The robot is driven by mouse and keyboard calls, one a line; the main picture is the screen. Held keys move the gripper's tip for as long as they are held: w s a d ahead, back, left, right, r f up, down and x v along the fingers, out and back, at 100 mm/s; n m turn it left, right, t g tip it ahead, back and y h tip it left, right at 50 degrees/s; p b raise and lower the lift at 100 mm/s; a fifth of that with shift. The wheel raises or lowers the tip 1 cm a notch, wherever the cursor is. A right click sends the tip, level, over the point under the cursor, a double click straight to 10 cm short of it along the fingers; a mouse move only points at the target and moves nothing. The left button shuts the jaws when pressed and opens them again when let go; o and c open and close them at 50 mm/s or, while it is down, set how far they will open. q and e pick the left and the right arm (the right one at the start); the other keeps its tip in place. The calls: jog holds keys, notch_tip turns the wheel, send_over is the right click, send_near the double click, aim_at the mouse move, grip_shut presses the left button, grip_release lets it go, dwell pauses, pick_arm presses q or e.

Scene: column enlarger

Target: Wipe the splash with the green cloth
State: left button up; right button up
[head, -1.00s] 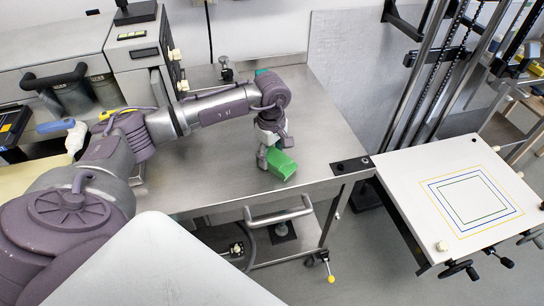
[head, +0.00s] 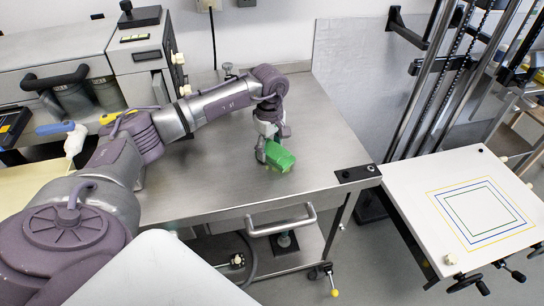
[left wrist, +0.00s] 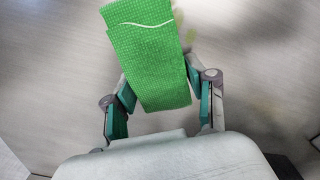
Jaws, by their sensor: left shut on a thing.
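The green cloth (head: 281,158) is a folded, textured pad held over the steel table, near its front right part. My left gripper (head: 268,148) is shut on it. In the left wrist view the cloth (left wrist: 150,55) sits between the two fingers and sticks out beyond them, with a pale curved line across its far end. I cannot tell whether it touches the tabletop. A faint yellowish smudge (left wrist: 191,36), possibly the splash, shows just right of the cloth in the left wrist view. I cannot make out the splash in the head view. My right gripper is not in view.
The steel table (head: 225,185) is mostly bare around the cloth. A small metal fitting (head: 229,70) stands at its back. A black socket plate (head: 357,173) is at the right corner. A white board (head: 440,195) with coloured squares stands to the right, beside upright columns.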

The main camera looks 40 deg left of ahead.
pick_arm(q)
jog(key=shift+w+a, duration=0.1)
jog(key=shift+a, duration=0.05)
dwell(0.4)
jog(key=shift+w+a+f+b, duration=0.15)
jog(key=shift+w+a+b, duration=0.6)
jog(key=shift+w+a, duration=0.15)
jog(key=shift+w+a+b, duration=0.7)
jog(key=shift+w+a, duration=0.25)
jog(key=shift+a, duration=0.3)
jog(key=shift+s+d+p, duration=0.7)
jog(key=shift+s+d, duration=0.2)
jog(key=shift+d, duration=0.05)
jog(key=shift+s+d+p, duration=0.5)
jog(key=shift+s+d, duration=0.5)
jog(key=shift+d, duration=0.25)
